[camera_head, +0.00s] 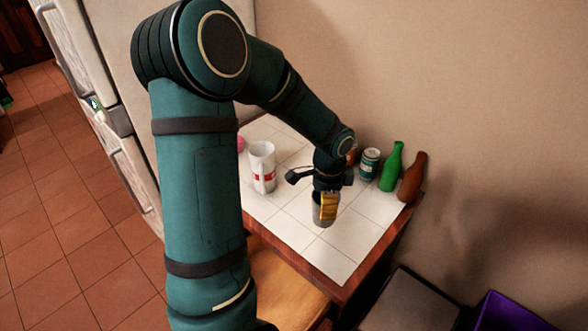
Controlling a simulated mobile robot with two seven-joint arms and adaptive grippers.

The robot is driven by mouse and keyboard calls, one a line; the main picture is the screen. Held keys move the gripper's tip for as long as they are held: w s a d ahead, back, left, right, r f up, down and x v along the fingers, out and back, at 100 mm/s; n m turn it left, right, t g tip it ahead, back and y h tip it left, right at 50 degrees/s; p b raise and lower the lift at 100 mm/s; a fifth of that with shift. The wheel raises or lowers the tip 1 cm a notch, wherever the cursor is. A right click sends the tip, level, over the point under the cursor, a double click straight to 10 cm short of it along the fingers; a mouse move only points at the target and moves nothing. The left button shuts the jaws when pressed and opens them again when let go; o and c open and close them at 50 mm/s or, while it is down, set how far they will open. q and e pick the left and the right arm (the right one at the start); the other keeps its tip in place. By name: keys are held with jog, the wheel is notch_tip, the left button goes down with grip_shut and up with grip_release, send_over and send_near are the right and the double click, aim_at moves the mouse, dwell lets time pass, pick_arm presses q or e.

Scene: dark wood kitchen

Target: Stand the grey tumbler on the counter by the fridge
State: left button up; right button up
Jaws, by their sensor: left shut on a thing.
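The grey tumbler (317,214) is in my left gripper (326,203), which is shut on it and points down over the white-tiled counter (330,258). The tumbler looks upright. I cannot tell whether its base touches the tiles or is slightly above them. A yellow part covers some of its side. The pale fridge (112,30) stands at the left, next to the counter and partly hidden by my left arm. My right gripper is not in view.
A white mug with a red mark (262,168) stands left of the tumbler. A can (369,163), a green bottle (391,168) and a brown bottle (412,178) stand along the wall. The front tiles are clear. A purple bin (510,312) is at lower right.

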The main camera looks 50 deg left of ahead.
pick_arm(q)
jog(key=shift+w+a, duration=0.1)
jog(key=shift+w+f, duration=0.1)
jog(key=shift+f, duration=0.2)
notch_tip(320, 180, down, 10)
jog(key=shift+r+b, duration=0.25)
jog(key=shift+b, duration=0.5)
jog(key=shift+r, duration=0.1)
jog(key=o, duration=1.1)
